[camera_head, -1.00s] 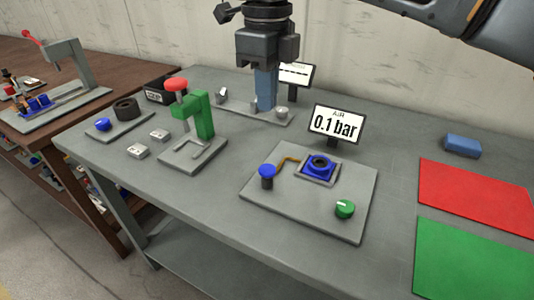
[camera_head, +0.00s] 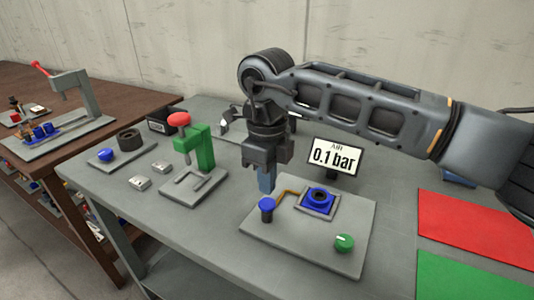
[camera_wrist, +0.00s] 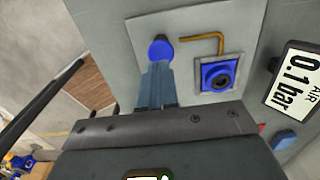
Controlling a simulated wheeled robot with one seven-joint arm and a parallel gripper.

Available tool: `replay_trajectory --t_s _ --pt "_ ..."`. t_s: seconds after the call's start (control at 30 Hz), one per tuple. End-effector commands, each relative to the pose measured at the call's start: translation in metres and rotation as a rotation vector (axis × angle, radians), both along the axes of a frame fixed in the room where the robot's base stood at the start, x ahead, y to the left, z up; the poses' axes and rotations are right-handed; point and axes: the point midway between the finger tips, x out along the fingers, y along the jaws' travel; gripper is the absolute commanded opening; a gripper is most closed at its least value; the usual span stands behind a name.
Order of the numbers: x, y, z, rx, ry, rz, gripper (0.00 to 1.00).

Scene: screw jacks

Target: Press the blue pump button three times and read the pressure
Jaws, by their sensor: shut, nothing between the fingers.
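The blue pump button (camera_head: 267,204) stands on a short post at the left of a grey plate (camera_head: 300,237). The wrist view shows the button (camera_wrist: 160,49) just beyond my fingertips. My gripper (camera_head: 266,188) is shut and empty, pointing down above and slightly behind the button; whether it touches is unclear. Its fingers also show in the wrist view (camera_wrist: 157,72). The air display (camera_head: 334,156) reads 0.1 bar, and it also shows in the wrist view (camera_wrist: 295,80). A brass pipe (camera_head: 288,193) runs from near the button to a blue square fixture (camera_head: 319,199).
A green knob (camera_head: 344,242) sits at the plate's front right. A green press with a red knob (camera_head: 198,145) stands to the left. Red (camera_head: 462,220) and green (camera_head: 458,275) mats lie at the right. My arm passes above the display's right side.

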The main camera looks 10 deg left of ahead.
Motion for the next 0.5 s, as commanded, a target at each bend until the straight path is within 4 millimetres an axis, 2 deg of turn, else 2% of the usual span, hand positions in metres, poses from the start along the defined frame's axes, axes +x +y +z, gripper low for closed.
replay_trajectory --t_s 0.2,0.5 --pt "-0.001 0.000 -0.026 0.001 0.002 -0.001 0.00" --pt "0.000 0.000 -0.034 0.001 0.000 0.001 0.00"
